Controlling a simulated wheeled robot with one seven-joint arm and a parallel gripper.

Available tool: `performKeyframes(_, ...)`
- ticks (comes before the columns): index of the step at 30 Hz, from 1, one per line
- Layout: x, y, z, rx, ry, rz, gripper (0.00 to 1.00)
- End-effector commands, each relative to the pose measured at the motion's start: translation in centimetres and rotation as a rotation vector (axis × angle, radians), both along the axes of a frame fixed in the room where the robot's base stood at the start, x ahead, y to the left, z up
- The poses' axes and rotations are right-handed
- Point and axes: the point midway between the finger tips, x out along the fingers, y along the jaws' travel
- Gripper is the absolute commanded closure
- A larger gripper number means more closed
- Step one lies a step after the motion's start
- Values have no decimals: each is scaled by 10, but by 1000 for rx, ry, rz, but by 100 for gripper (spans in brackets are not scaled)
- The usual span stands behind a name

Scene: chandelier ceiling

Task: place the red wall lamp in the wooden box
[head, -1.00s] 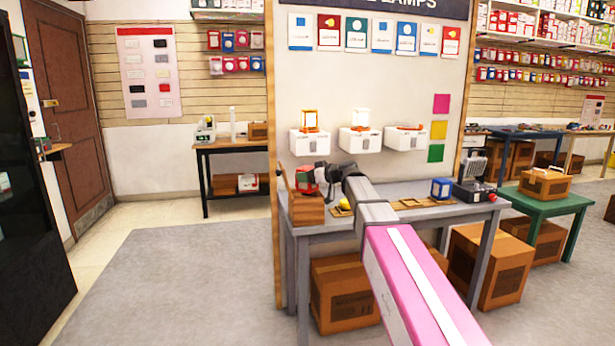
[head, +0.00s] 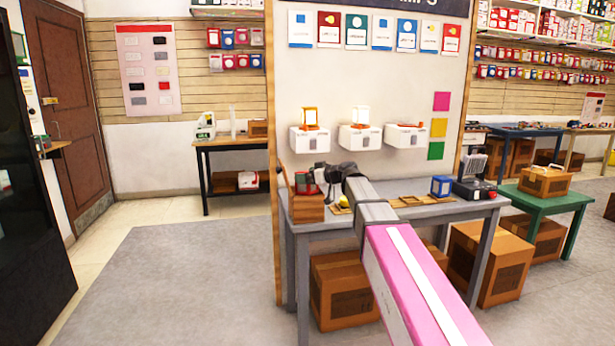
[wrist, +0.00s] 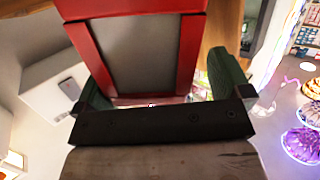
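The red wall lamp (head: 303,184), with a grey face, is at the mouth of the wooden box (head: 311,213) on the left end of the grey table. Its lower part is hidden by the box wall. My gripper (head: 318,180) is at the lamp, above and at the right of the box. In the wrist view the lamp's red frame and grey panel (wrist: 145,55) lie between the two green fingers (wrist: 160,80) and appear held by them. The lamp covers part of the left finger, so contact there is hidden. Whether the lamp touches the box floor is hidden.
The grey table (head: 400,188) also carries a yellow item (head: 344,202), small wooden trays (head: 411,200), a blue box (head: 441,186) and a black device (head: 473,178). The display panel (head: 390,100) with white shelf boxes stands behind. Cardboard boxes (head: 343,300) are below.

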Motion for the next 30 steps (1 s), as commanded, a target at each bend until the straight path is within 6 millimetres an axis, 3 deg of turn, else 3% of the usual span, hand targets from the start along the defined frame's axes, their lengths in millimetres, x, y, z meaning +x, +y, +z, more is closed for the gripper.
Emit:
performKeyframes(7, 0, 0, 3, 1, 0, 1, 4)
performKeyframes(11, 0, 0, 15, 1, -2, 0, 4)
performKeyframes(21, -36, -62, 26, 1, -1, -3, 4)
performKeyframes(30, -55, -97, 35, 0, 0, 0, 4)
